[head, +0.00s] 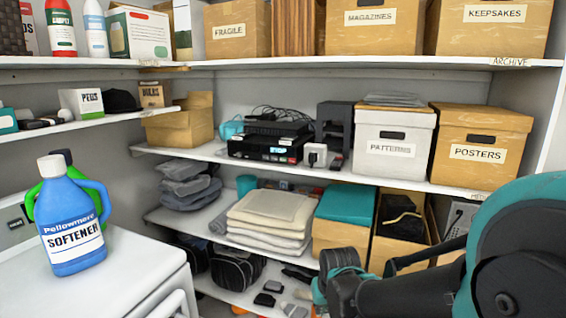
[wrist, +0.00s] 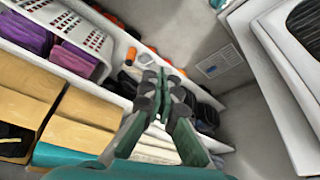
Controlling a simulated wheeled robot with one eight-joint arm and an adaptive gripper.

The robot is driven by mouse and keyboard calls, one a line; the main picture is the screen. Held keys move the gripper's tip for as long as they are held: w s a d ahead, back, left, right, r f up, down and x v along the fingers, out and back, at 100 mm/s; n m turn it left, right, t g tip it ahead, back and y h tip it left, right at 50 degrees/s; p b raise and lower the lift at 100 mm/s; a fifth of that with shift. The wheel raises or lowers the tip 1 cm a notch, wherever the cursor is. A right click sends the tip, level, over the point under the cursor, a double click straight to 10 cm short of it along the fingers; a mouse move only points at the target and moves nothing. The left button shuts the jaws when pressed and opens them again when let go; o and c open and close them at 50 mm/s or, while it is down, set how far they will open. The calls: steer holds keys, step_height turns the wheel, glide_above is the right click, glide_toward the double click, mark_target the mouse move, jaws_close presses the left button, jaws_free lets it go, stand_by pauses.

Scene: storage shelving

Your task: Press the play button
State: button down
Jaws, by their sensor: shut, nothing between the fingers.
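A black electronic player (head: 268,148) with a small lit display stands on the middle back shelf, left of centre in the head view. Its front faces me, but the marks on its buttons are too small to read, so I cannot tell which is the play button. My gripper (head: 342,268) is low in the head view, in front of the lower shelves. It is below and to the right of the player and well apart from it. In the wrist view my gripper (wrist: 163,90) is shut and empty. The player does not show in that view.
A white plug adapter (head: 316,154) and a dark rack (head: 334,129) stand right of the player. A patterns box (head: 393,139) is further right. Folded towels (head: 268,222) lie below. A washer (head: 110,275) with a softener bottle (head: 70,220) stands at left.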

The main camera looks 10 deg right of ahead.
mark_target(283, 160)
steer(key=shift+w, duration=0.1)
steer(key=w+a+r+n+t, duration=0.1)
steer(key=w+r+t, duration=0.3)
steer(key=w+r, duration=0.5)
steer(key=w+a+r+n+t, duration=0.15)
steer(key=w+r+t, duration=0.25)
steer(key=w, duration=0.9)
steer(key=w+a+r+n+t, duration=0.15)
steer(key=w+r+t, duration=0.25)
steer(key=w+r, duration=0.5)
steer(key=w+a+r+n+t+y, duration=0.4)
steer(key=w+a+r, duration=0.1)
steer(key=w, duration=0.3)
steer(key=shift+w+a+t+y, duration=0.2)
steer(key=shift+a+t+y, duration=0.1)
steer(key=shift+a+y, duration=0.1)
steer(key=shift+r, duration=0.1)
steer(key=shift+w+d, duration=0.75)
steer(key=shift+w, duration=0.55)
steer(key=shift+w+d, duration=0.75)
steer(key=shift+w, duration=0.5)
steer(key=shift+w+d, duration=0.75)
steer(key=shift+w, duration=0.55)
steer(key=shift+w+d, duration=0.2)
steer(key=shift+w, duration=0.15)
